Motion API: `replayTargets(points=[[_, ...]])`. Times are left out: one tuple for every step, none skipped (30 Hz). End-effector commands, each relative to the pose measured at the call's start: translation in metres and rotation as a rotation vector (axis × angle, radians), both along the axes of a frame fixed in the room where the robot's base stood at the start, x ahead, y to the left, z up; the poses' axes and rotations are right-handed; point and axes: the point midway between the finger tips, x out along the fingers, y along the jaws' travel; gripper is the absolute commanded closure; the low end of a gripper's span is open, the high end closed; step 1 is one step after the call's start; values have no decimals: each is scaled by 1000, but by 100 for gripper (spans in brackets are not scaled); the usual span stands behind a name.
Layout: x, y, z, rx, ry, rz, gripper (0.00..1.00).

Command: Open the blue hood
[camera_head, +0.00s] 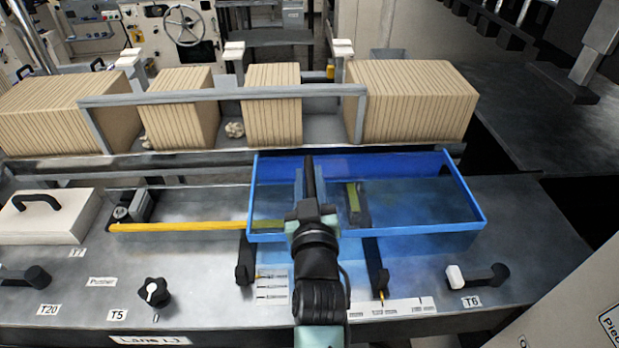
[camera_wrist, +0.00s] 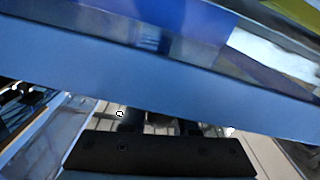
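The blue hood (camera_head: 405,237) is a wide, shallow frame with blue rims and see-through panels. It lies over the middle right of the grey machine table in the head view. My gripper (camera_head: 306,178) overlaps the left half of the hood, with my arm crossing its front rim. In the wrist view a blue rim of the hood (camera_wrist: 130,75) runs slantwise across the picture, very close. A dark bar of my gripper shows at the bottom there. The fingertips are not clear, so I cannot tell whether they are open or touching the hood.
Stacks of brown kraft sheets (camera_head: 410,100) stand behind a grey rail (camera_head: 220,96). A yellow strip (camera_head: 185,227) lies left of the hood. A white box with a black handle (camera_head: 45,215), a black knob (camera_head: 154,291) and a T6 lever (camera_head: 478,277) are on the table.

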Motion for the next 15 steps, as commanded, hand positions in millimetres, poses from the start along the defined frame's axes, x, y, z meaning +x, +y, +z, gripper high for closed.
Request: replayTargets(points=[[0, 1, 0, 0, 0, 1, 61], [0, 1, 0, 0, 0, 1, 56], [0, 1, 0, 1, 0, 1, 48], [0, 1, 0, 1, 0, 1, 48], [0, 1, 0, 1, 0, 1, 48], [0, 0, 0, 1, 0, 1, 48], [0, 0, 0, 1, 0, 1, 48], [0, 0, 0, 2, 0, 1, 48], [0, 0, 0, 2, 0, 0, 48], [0, 0, 0, 2, 0, 0, 48], [0, 0, 0, 2, 0, 0, 48], [-1, 0, 0, 2, 0, 0, 48], [-1, 0, 0, 2, 0, 0, 48], [-2, 0, -1, 2, 0, 0, 48], [-5, 0, -1, 2, 0, 0, 48]])
